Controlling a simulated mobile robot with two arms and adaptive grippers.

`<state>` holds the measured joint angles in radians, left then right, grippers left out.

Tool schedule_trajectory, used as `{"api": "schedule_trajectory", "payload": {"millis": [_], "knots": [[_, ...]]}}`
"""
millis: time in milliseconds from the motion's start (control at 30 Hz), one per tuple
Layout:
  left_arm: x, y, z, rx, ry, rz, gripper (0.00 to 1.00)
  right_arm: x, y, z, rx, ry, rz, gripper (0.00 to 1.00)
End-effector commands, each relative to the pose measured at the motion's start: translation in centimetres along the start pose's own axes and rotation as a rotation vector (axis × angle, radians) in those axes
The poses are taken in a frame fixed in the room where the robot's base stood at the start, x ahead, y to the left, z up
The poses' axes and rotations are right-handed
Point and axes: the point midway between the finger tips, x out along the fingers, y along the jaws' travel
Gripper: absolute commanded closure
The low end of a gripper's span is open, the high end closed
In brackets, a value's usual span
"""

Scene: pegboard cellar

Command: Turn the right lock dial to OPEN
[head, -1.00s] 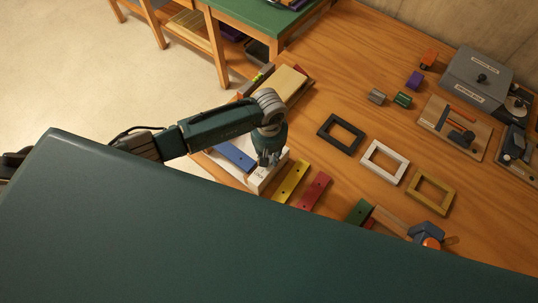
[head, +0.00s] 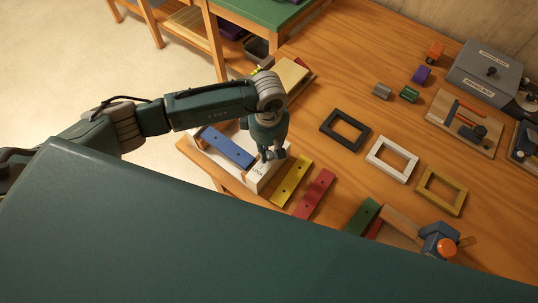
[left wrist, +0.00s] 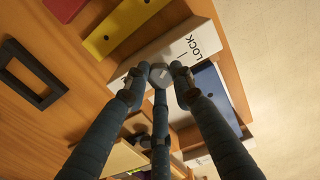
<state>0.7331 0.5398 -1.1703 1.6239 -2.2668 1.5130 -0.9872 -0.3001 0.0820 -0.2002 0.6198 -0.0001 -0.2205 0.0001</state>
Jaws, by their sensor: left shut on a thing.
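A white block (head: 255,180) with a blue bar (head: 228,148) across it lies near the left edge of the wooden table. The word LOCK is printed on the block's right end, and it also shows in the left wrist view (left wrist: 192,45). My left gripper (head: 268,154) points down over that end. In the left wrist view my left gripper's fingers (left wrist: 158,80) are shut around a small round grey dial (left wrist: 160,74) with a pale line on its face. In the head view the fingers cover the dial. No OPEN mark is readable. My right gripper is not in view.
A yellow bar (head: 290,181) and a red bar (head: 314,193) lie just right of the block. Black (head: 345,145), white (head: 411,173) and tan frames (head: 441,206) lie farther right. A grey box (head: 480,80) stands by the wall.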

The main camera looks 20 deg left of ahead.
Motion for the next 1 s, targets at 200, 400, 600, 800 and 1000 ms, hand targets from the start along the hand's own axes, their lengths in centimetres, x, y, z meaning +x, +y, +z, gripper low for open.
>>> {"api": "schedule_trajectory", "payload": {"millis": [200, 400, 600, 800, 1000], "knots": [[0.2, 0.2, -0.4, -0.209, 0.007, 0.006, 1.0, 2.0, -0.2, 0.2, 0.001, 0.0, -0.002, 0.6], [0.2, 0.1, -0.4, -0.4, 0.008, 0.006, 1.0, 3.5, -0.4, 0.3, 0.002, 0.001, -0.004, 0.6], [0.2, 0.1, -0.4, -0.591, 0.008, 0.006, 1.0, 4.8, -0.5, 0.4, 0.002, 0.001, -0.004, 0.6], [0.1, 0.1, -0.4, -0.781, 0.008, 0.007, 1.0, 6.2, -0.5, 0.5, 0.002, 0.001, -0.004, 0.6], [0.1, 0.0, -0.4, -0.972, 0.007, 0.007, 1.0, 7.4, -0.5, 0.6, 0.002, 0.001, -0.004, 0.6]]}}
